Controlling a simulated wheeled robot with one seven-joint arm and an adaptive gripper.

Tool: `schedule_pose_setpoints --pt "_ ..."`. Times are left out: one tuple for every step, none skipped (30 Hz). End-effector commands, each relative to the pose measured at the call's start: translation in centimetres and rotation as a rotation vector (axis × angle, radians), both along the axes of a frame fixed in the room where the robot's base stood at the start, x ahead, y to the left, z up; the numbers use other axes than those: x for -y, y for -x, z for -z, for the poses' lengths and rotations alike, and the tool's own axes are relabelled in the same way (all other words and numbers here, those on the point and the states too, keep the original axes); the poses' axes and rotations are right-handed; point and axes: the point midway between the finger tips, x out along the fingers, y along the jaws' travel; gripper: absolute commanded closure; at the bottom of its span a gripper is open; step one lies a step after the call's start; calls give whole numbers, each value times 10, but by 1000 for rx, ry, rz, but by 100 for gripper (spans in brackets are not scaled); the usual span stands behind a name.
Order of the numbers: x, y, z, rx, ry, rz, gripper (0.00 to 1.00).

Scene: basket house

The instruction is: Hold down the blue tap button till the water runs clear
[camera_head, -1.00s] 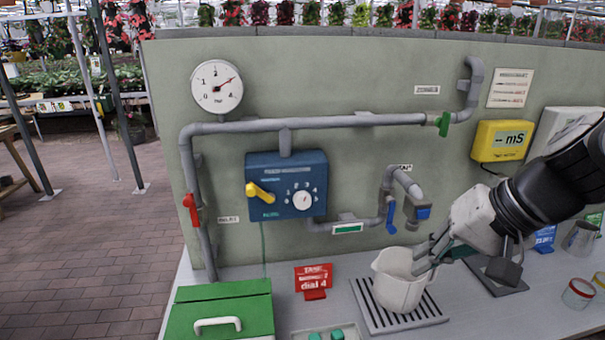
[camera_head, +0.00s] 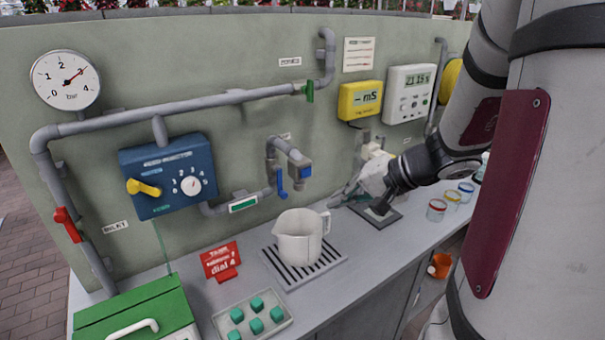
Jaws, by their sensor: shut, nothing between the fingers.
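The grey tap (camera_head: 291,152) sticks out from the green-grey panel. A small blue block (camera_head: 306,172), which looks like the tap button, sits at its spout end. A blue lever (camera_head: 281,182) hangs just left of it. A white jug (camera_head: 298,240) stands upright on the slotted drain grate (camera_head: 281,272), below and in front of the tap. No water stream shows. My gripper (camera_head: 335,200) is shut and empty, to the right of the tap and behind the jug, apart from the blue block. Its fingers point left.
Coloured-rim jars (camera_head: 437,209) stand on the right. A blue dial box (camera_head: 168,175) and yellow meter (camera_head: 360,99) hang on the panel.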

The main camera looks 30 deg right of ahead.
Motion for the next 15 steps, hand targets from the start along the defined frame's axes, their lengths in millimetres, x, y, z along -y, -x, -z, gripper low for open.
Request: schedule_pose_setpoints --pt "0 -1 0 0 1 -1 100" --pt "0 -2 0 0 0 -1 100" --pt "0 -3 0 0 0 -1 100" --pt "0 -5 0 0 1 -2 100" --pt "0 -7 0 0 1 -2 100" --pt "0 -11 0 0 2 -3 100" --pt "0 -14 0 0 2 -3 100" --pt "-1 -17 0 0 2 -3 100" --pt "-1 -23 0 0 1 -2 100" --pt "-1 -27 0 0 1 -3 100" --pt "-2 -31 0 0 2 -3 100" --pt "-2 -36 1 0 2 -3 100" --pt "-2 -40 1 0 0 -3 100" --pt "-2 -44 1 -1 0 -4 100" --pt "-2 -50 1 0 1 -5 100"
